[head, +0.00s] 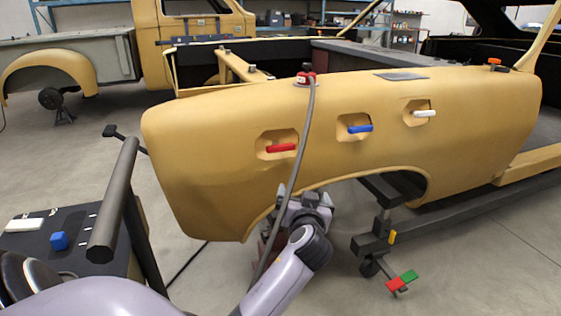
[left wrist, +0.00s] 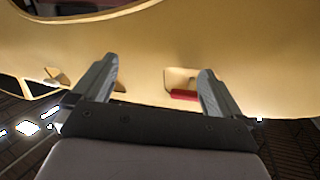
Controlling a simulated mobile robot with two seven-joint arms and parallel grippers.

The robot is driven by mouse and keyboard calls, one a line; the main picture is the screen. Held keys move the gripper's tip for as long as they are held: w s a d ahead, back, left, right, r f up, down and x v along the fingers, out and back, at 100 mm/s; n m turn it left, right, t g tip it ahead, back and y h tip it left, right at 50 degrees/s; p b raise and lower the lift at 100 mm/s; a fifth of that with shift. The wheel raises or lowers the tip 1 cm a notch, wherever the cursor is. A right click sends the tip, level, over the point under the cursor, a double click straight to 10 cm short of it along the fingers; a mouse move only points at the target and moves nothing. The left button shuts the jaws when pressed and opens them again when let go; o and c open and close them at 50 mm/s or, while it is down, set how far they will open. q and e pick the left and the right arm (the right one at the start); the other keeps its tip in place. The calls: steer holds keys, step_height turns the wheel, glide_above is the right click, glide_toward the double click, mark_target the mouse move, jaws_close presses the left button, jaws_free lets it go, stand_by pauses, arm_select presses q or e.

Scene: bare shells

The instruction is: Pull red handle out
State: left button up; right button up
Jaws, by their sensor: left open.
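The red handle (head: 281,148) lies in a recess of the tan body panel (head: 215,120), leftmost of the handles in the head view. In the left wrist view the red handle (left wrist: 184,95) shows just left of the right-hand finger, partly hidden by it. My left gripper (head: 304,192) is open and empty below the red handle, a little to its right, near the wheel arch edge. Its two fingers (left wrist: 158,70) are spread wide in the left wrist view and point at the panel. It is apart from the handle. My right gripper is not in view.
A blue handle (head: 360,128) and a white handle (head: 424,113) sit in recesses farther right. A grey hose (head: 301,140) hangs down the panel just right of the red handle. A dark post (head: 113,200) and cart with a blue block (head: 59,241) stand at left.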

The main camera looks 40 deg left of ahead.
mark_target(282, 146)
arm_select(q)
steer(key=a+r+n+g+y+b, duration=0.25)
steer(key=a+r+n+y, duration=0.3)
steer(key=r, duration=0.35)
steer(key=shift+n+h, duration=0.25)
steer(key=shift+h, duration=0.1)
steer(key=shift+p+x, duration=0.55)
steer(key=shift+x, duration=2.6)
steer(key=shift+w+d+f, duration=0.15)
steer(key=shift+w+f, duration=0.05)
